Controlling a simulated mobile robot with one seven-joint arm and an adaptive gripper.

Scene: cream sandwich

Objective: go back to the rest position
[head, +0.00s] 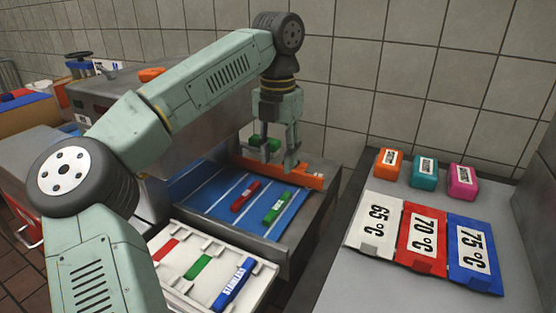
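My gripper (278,158) hangs from my green arm near the middle of the head view, pointing down. Its two fingers are spread apart, and I see nothing clamped between them. It is over the far end of the blue tray (206,184), near an orange bar (295,177). A dark green block (266,144) shows behind and beside the left finger; whether they touch I cannot tell.
A red block (245,195) and a green block (277,207) lie on the blue tray. A white rack (176,284) holds coloured pieces in front. At right, a grey counter (391,287) bears temperature cards (423,240) and small coloured blocks (425,172). A tiled wall stands close behind.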

